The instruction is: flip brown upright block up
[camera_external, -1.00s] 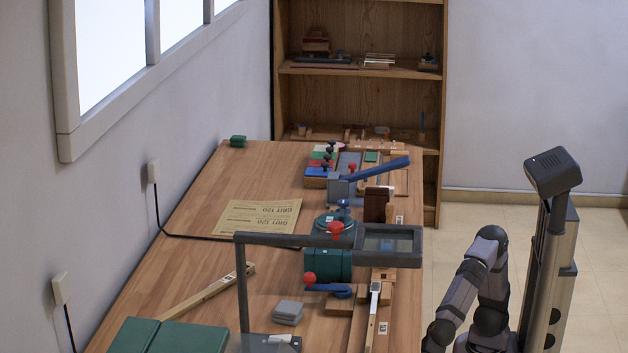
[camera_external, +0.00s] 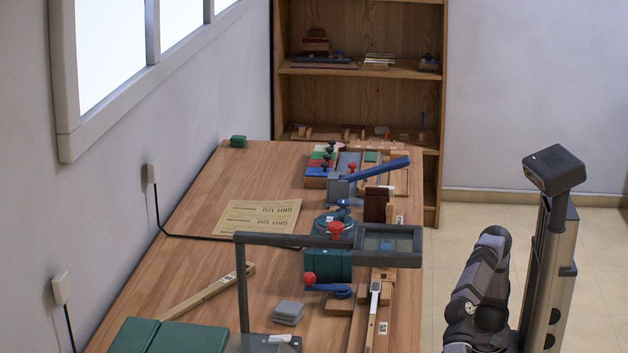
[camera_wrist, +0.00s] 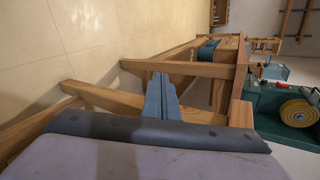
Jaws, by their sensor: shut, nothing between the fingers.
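The brown upright block (camera_external: 376,205) stands on the right side of the long wooden bench (camera_external: 190,215), beyond the glass-topped frame. It is dark reddish brown, with a lighter wooden strip beside it. I cannot make it out in the wrist view. My gripper (camera_wrist: 160,82) shows in the wrist view with its two blue-grey fingers together and empty. It is beside the bench, with the floor and the wooden bench legs behind it. In the external view my arm is right of the bench, and the gripper itself is not visible there.
A blue lever (camera_external: 372,173) slants close behind the block. A framed glass panel (camera_external: 390,243) and a green cylinder (camera_external: 328,265) are nearer the camera. In the wrist view, wooden beams (camera_wrist: 190,68) and a green device with a yellow disc (camera_wrist: 298,113) are close by.

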